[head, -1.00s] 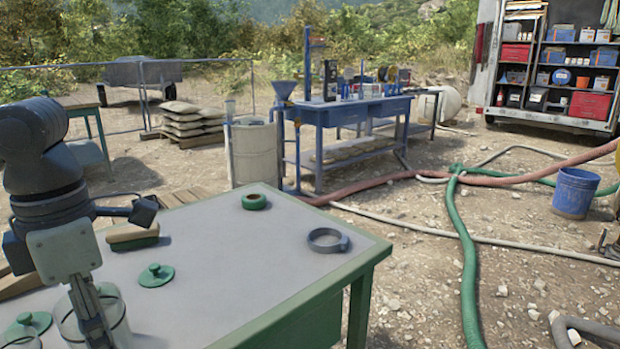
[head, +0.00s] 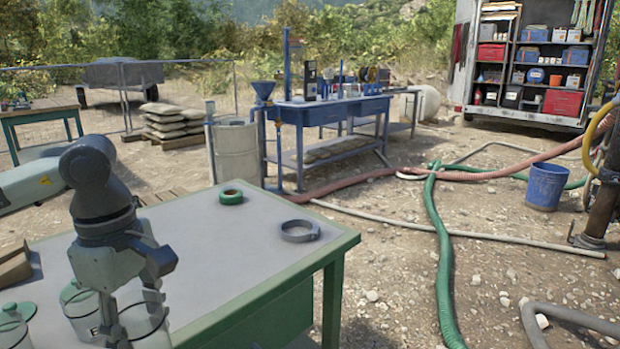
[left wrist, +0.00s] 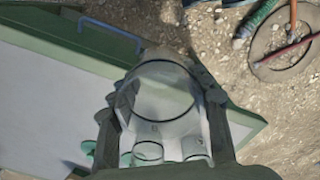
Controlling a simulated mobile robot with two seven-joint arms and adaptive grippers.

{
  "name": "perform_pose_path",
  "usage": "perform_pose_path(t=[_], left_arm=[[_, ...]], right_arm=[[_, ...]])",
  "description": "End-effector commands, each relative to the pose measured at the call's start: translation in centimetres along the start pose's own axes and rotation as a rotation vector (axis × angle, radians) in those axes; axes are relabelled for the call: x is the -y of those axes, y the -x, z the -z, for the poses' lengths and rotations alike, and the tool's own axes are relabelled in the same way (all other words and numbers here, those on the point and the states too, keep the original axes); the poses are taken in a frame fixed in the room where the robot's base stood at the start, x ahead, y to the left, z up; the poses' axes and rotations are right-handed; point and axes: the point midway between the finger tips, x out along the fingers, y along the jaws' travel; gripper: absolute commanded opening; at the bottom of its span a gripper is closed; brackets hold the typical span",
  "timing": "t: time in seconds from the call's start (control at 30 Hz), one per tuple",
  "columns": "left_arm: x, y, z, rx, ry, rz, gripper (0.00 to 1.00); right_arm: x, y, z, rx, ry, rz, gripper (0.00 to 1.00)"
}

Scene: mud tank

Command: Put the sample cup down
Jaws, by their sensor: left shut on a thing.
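My left gripper (head: 128,318) is shut on a clear sample cup (head: 150,327) at the lower left of the head view, near the front of the green-edged table (head: 262,252). In the left wrist view the cup (left wrist: 160,92) stands between the two fingers of the gripper (left wrist: 168,112), its round opening toward the camera. It looks empty. The cup's base is cut off in the head view, so I cannot tell whether it touches the table. My right gripper is not in view.
Another clear cup with a dark letter (head: 80,312) stands just left of the held one. A green lid (head: 14,310) is at the far left.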

Motion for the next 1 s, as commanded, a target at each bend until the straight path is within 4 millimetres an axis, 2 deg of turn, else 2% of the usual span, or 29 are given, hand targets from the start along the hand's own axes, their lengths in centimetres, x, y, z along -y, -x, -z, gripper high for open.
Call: perform_pose_path(t=[0.3,0.5,0.7,1.0], left_arm=[[-4.3,-4.7,-2.6,-0.004,-0.797,0.007,0.26],[-6.2,-7.2,-3.8,-0.016,-1.205,0.011,0.26],[-7.0,-8.5,-4.5,-0.024,-1.415,0.016,0.26],[-7.2,-8.7,-4.5,-0.026,-1.457,0.016,0.26]], right_arm=[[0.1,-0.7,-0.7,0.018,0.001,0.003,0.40],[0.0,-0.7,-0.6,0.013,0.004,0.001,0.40],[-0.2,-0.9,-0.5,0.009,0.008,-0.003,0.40],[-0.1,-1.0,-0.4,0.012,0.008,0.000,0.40]])
